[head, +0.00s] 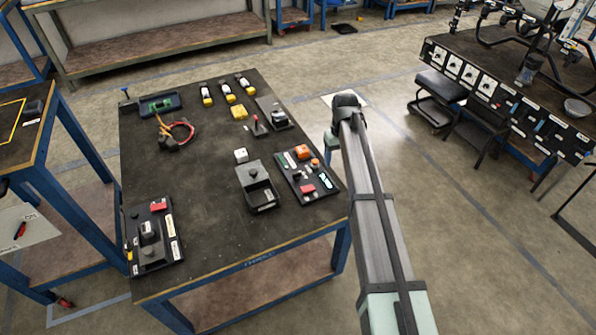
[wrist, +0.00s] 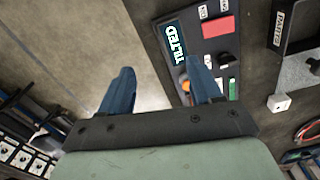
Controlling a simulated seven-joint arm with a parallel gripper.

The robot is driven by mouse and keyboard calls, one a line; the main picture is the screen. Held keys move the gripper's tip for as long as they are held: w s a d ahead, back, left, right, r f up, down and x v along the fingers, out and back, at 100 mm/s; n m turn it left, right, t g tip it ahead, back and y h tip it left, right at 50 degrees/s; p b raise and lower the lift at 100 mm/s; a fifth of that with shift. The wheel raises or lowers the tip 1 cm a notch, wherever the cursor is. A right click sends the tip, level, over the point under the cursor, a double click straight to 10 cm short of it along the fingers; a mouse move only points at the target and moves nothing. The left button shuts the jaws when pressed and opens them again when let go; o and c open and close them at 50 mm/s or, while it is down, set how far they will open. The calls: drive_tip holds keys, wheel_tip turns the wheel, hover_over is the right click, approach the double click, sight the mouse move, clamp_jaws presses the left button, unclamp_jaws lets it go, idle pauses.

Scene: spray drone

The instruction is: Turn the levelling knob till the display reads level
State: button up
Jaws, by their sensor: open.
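The levelling panel (head: 297,184) is a dark board at the table's right edge. Its display (wrist: 175,43) reads "TILTED" in pale letters; it also shows small in the head view (head: 324,181). A dark round knob (wrist: 222,59) sits near the panel's middle beside small white labels. An orange part (wrist: 186,86) is partly hidden behind a finger; it also shows in the head view (head: 302,152). I cannot tell for sure which is the levelling knob. My gripper (wrist: 160,64) is open and empty, with its fingers near the panel's edge, apart from the dark knob.
The panel also carries a red block (wrist: 218,26) and a green bar (wrist: 233,89). A grey box with a knob (head: 257,184) and a white cube (head: 241,155) stand left of it. The table's (head: 205,215) front middle is clear. Open floor lies to the right.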

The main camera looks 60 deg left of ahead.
wheel_tip(320, 180, up, 4)
drive_tip(key=f+n, duration=0.1)
drive_tip(key=n, duration=0.1)
hover_over(297, 173)
wheel_tip(297, 173, down, 13)
drive_tip(key=shift+a+f, duration=0.1)
drive_tip(key=c, duration=1)
drive_tip(key=shift+c, duration=0.2)
drive_tip(key=shift+m, duration=2.8)
